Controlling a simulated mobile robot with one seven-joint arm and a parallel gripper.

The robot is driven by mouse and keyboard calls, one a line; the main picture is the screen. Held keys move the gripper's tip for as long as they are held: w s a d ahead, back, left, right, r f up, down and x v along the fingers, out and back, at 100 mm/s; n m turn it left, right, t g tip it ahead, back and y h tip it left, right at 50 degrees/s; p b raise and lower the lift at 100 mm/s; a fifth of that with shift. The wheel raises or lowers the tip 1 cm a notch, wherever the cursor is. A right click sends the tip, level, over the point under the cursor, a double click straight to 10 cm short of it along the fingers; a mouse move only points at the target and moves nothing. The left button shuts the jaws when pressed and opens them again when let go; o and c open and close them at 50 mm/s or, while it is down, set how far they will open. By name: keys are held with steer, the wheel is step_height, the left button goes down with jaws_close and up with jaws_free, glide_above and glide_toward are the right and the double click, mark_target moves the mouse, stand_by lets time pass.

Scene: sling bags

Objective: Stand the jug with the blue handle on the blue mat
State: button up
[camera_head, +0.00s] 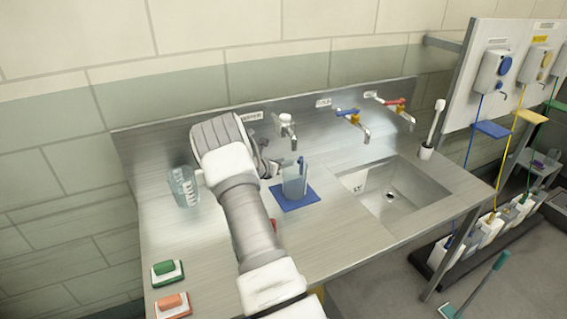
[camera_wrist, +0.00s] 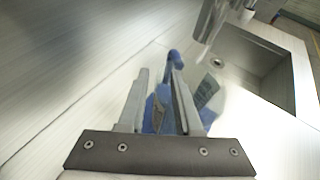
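The clear jug with the blue handle (camera_head: 294,181) is upright at the blue mat (camera_head: 290,205), over its back part. I cannot tell for sure whether its base rests flat there. My gripper (camera_head: 275,168) is at the jug's left side, partly hidden by my arm. In the wrist view, the two fingers of my gripper (camera_wrist: 160,76) stand apart, with a visible gap between them. The blue handle (camera_wrist: 174,60) shows just past the tips, close to the right finger. More blue shows between the fingers; I cannot tell whether it is handle or mat.
Another clear jug (camera_head: 184,187) stands left of my arm. Green (camera_head: 168,268) and orange (camera_head: 171,301) brushes or sponges lie at the front left. Taps (camera_head: 287,127) line the back wall. The sink basin (camera_head: 395,190) lies right of the mat, with bare counter between.

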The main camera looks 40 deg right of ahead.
steer(key=shift+r, duration=0.1)
steer(key=s+a+r+m+y, duration=0.1)
steer(key=s+a+r+m, duration=0.4)
steer(key=a, duration=0.3)
steer(key=s+a+r+m+g+y+b, duration=0.1)
steer(key=s+a+r+m+y, duration=0.15)
steer(key=s+a+r, duration=0.35)
steer(key=s+a+r+m+y, duration=0.1)
steer(key=s+a+r+m, duration=0.3)
steer(key=a+r, duration=0.4)
steer(key=s+a+r+m+t+y, duration=0.1)
steer(key=s+a+m+y, duration=0.3)
steer(key=s+a, duration=0.4)
steer(key=s+a+r+m+t+y, duration=0.2)
steer(key=s+a, duration=0.7)
steer(key=a, duration=0.7)
steer(key=r+m+y, duration=0.1)
steer(key=m+y, duration=0.1)
steer(key=m, duration=0.1)
steer(key=shift+s+r+t, duration=0.15)
steer(key=shift+s+t, duration=0.15)
steer(key=shift+m+y, duration=0.25)
